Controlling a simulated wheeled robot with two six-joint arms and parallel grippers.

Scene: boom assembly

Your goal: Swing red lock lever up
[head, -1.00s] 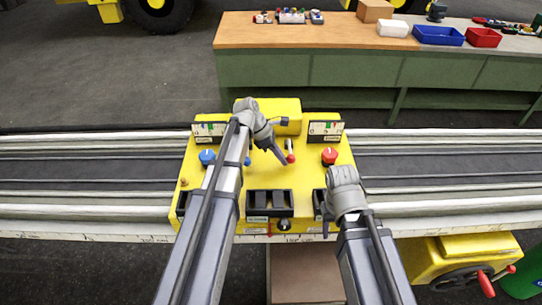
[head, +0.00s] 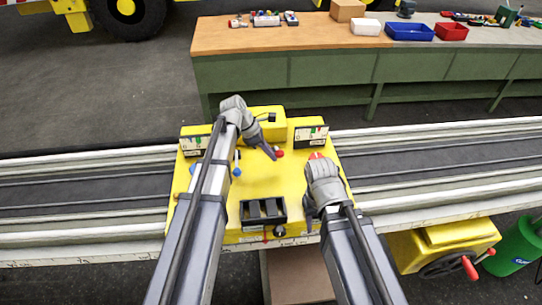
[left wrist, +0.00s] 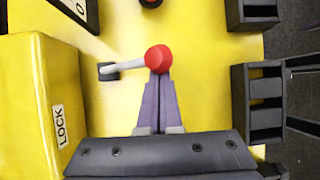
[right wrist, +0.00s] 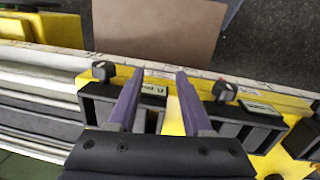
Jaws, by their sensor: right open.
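The red lock lever shows as a red ball knob (head: 279,152) on the yellow control box (head: 285,190). In the left wrist view the red knob (left wrist: 158,58) sits on a grey rod that runs left to a dark slot. A LOCK label (left wrist: 60,127) is on the yellow housing beside it. My left gripper (head: 273,155) is at the knob. In the left wrist view its fingers (left wrist: 158,78) are together, tips against or just under the knob, not around it. My right gripper (right wrist: 159,73) is open and empty over the box's front edge.
A blue-knobbed lever (head: 236,171) is beside my left forearm. A black slotted holder (head: 263,211) is at the box's front. Two gauges stand at the back, the right one (head: 311,134) in clear view. A workbench (head: 290,70) is beyond.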

